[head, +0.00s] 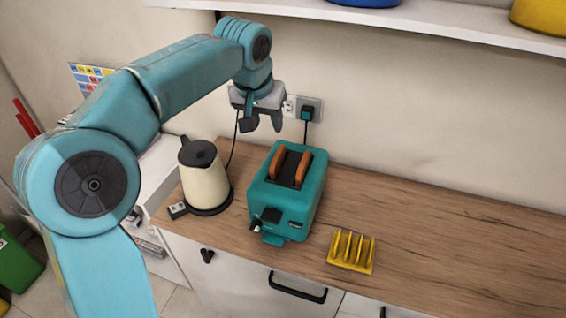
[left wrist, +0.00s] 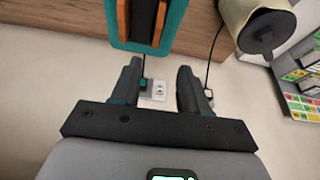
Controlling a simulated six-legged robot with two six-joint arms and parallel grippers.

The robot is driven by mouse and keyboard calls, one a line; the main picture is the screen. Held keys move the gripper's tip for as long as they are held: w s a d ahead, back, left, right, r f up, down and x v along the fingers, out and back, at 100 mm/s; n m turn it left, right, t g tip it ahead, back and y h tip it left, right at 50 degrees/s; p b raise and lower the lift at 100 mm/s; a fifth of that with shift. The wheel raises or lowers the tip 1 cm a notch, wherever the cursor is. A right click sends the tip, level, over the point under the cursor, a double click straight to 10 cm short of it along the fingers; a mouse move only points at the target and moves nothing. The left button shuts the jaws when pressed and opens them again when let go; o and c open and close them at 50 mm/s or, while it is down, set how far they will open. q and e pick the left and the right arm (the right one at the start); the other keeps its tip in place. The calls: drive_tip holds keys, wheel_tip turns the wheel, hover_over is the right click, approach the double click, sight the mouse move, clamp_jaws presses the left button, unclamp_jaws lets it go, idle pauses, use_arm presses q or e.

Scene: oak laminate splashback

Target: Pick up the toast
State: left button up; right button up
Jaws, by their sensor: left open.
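Two slices of toast stand upright side by side in a teal toaster on the wooden counter: a left slice (head: 278,163) and a right slice (head: 302,168). Their tops stick out of the toaster (head: 311,191). In the left wrist view the toast (left wrist: 122,18) shows at the top, partly cut off by the frame edge, in the toaster (left wrist: 177,20). My left gripper (head: 262,124) is open and empty. It is above and behind the toaster, near the wall, apart from the toast. It also shows in the left wrist view (left wrist: 158,75). My right gripper is not in view.
A cream kettle (head: 205,182) stands left of the toaster. A yellow toast rack (head: 351,251) stands empty to its right, near the front edge. A shelf (head: 440,22) runs above. The counter's right part (head: 460,255) is clear.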

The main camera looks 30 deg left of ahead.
use_arm(q)
drive_tip(key=w+f, duration=0.1)
approach(277, 155)
drive_tip(key=shift+w+a+f, duration=0.2)
drive_tip(key=shift+a+f, duration=0.1)
drive_tip(key=shift+f, duration=0.3)
drive_tip(key=x, duration=0.3)
drive_tip(key=shift+w+d+p, duration=0.25)
drive_tip(key=shift+w+p, duration=0.1)
drive_tip(key=shift+p, duration=0.05)
drive_tip(key=shift+f, duration=0.35)
drive_tip(key=shift+a+f, duration=0.1)
drive_tip(key=shift+f, duration=0.05)
drive_tip(key=shift+a+f+p, duration=0.1)
drive_tip(key=shift+f+p, duration=0.25)
drive_tip(key=shift+p, duration=0.05)
drive_tip(key=x, duration=0.2)
drive_tip(key=p+x, duration=0.1)
drive_tip(key=x, duration=0.1)
drive_tip(key=shift+w+f, duration=0.15)
drive_tip(key=shift+w, duration=0.3)
drive_tip(key=shift+s, duration=0.35)
drive_tip(key=shift+w, duration=0.3)
drive_tip(key=shift+s+f, duration=0.1)
drive_tip(key=shift+s, duration=0.15)
drive_tip(key=shift+b, duration=0.3)
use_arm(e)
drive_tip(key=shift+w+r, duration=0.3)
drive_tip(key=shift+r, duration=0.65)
